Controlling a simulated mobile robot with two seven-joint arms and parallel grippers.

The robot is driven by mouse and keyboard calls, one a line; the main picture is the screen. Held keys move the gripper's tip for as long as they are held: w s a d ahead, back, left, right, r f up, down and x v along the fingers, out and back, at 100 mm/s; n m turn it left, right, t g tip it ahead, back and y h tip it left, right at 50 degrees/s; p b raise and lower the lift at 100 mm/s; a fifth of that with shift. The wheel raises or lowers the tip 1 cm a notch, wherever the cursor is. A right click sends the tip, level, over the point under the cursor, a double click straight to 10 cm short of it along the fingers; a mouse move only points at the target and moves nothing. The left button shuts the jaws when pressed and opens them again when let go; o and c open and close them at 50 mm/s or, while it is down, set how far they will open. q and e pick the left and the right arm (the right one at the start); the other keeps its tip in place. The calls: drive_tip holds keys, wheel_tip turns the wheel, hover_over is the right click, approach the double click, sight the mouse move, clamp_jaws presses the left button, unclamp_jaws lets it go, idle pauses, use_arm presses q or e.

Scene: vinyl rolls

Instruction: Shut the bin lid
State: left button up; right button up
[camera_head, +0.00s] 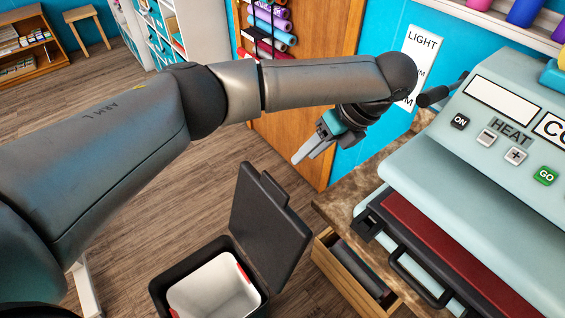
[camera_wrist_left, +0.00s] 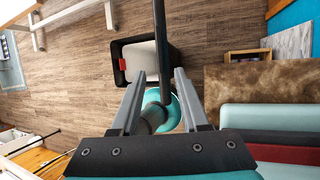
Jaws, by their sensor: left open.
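The black bin (camera_head: 165,285) stands on the floor at the bottom middle of the head view, with a white liner (camera_head: 215,290) and red marks inside it. Its black lid (camera_head: 268,228) is open, standing up and tilted on the bin's right side. My left gripper (camera_head: 306,155) is open and empty, above and beyond the lid, apart from it. My right gripper is not in view.
A heat press (camera_head: 450,190) sits on a brown stone-look counter (camera_head: 345,198) at the right, with an open wooden drawer (camera_head: 350,280) close beside the lid. A wooden cabinet (camera_head: 310,110) with vinyl rolls stands behind.

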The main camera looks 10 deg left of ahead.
use_arm(q)
drive_tip(key=b, duration=0.2)
approach(277, 183)
drive_tip(key=f, duration=0.1)
drive_tip(key=x, duration=0.8)
drive_tip(key=shift+s+a, duration=0.1)
drive_tip(key=shift+a, duration=0.25)
drive_tip(key=shift+a+f, duration=0.3)
drive_tip(key=shift+f, duration=0.3)
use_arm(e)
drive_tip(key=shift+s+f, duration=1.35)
use_arm(q)
drive_tip(key=shift+c, duration=0.2)
clamp_jaws()
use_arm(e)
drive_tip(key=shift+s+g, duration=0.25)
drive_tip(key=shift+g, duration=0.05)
